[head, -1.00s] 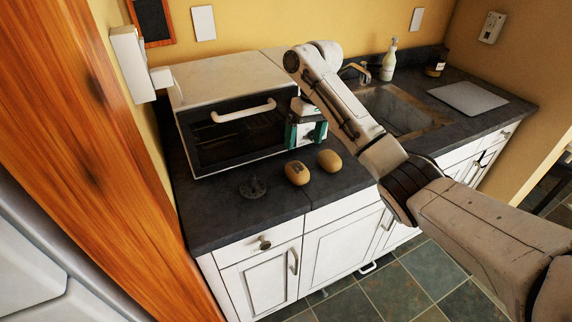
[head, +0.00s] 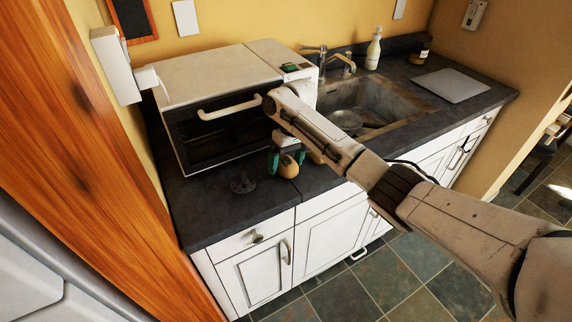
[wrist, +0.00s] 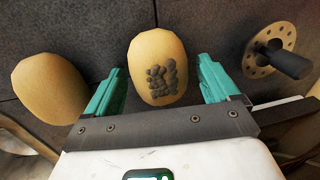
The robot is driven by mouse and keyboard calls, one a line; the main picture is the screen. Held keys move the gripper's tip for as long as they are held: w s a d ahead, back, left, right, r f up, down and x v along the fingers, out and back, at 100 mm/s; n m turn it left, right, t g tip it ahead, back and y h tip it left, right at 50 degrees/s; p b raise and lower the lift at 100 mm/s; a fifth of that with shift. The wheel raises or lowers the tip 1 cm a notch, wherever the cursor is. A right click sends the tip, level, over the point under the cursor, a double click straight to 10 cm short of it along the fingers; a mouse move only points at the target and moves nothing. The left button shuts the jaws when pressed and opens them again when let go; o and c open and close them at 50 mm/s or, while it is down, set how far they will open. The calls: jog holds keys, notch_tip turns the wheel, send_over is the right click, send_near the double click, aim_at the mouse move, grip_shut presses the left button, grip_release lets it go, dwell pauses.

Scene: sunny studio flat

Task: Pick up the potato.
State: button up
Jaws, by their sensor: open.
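Two tan, egg-shaped, potato-like things lie on the dark counter; I cannot tell for sure which is the potato. One tan oval with a cluster of dark bumps (wrist: 157,55) lies between the teal fingers of my gripper (wrist: 160,72) in the wrist view, with a small gap on each side. In the head view this marked oval (head: 288,168) shows below my gripper (head: 287,158). The plain tan oval (wrist: 48,88) lies outside the left finger in the wrist view; in the head view it is mostly hidden by my arm. My gripper is open and holds nothing.
A microwave (head: 215,75) stands behind. A sink (head: 375,100) with a pan is to the right. The counter front left is clear.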

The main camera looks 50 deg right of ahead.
jog(key=shift+f, duration=0.1)
jog(key=shift+c, duration=0.3)
jog(key=c, duration=1.2)
